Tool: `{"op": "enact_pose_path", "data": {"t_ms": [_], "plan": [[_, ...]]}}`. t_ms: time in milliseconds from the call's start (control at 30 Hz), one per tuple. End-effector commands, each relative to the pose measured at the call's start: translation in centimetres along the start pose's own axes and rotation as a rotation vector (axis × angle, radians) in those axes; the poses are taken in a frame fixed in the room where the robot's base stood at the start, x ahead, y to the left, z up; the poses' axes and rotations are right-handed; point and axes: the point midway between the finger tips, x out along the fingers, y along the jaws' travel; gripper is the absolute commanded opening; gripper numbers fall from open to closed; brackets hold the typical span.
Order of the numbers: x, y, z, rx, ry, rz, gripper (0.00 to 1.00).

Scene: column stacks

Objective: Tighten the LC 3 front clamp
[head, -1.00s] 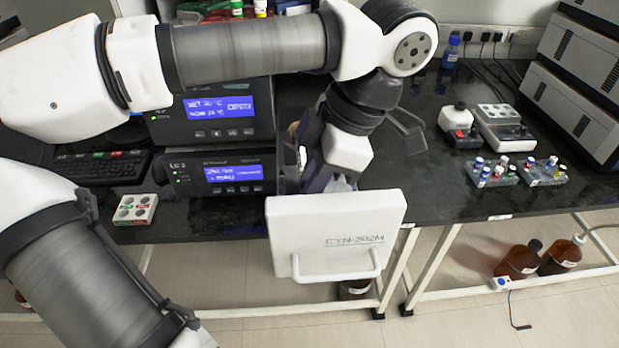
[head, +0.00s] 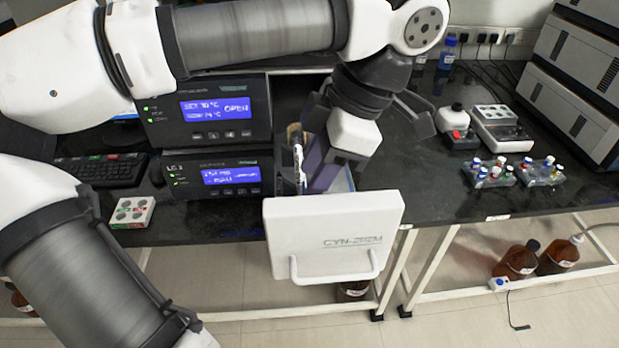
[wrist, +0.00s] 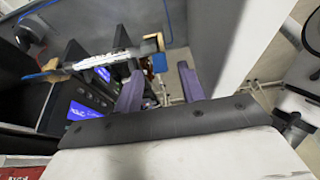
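The LC 3 unit (head: 215,175) has a lit blue display and stands under a similar unit reading OPEN. To its right, the white drawer marked CYN-202M (head: 333,235) is pulled out. A slim column with a white label (head: 298,165) stands upright at the drawer's left side. It also shows in the wrist view (wrist: 112,60), with a tan and blue fitting (wrist: 155,52) at one end; I cannot tell whether this is the front clamp. My gripper (wrist: 160,70) is open, its purple fingers apart near that fitting, with nothing visibly held. In the head view my gripper (head: 322,170) is over the drawer, right of the column.
The drawer's front panel and handle stick out past the bench edge. A keyboard (head: 100,170) and a small white block with round wells (head: 132,212) are on the left. Vial racks (head: 490,174) and small devices stand on the right. Dark bench between is mostly clear.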

Motion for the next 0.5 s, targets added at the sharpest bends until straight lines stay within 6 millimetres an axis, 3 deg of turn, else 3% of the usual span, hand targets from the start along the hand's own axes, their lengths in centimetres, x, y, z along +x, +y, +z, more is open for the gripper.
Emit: {"op": "enact_pose_path", "data": {"t_ms": [133,500], "plan": [[-4.3,0.0,-0.2,0.002,-0.002,0.002,0.40],[-9.5,0.0,-0.2,0.001,0.000,0.001,0.40]]}}
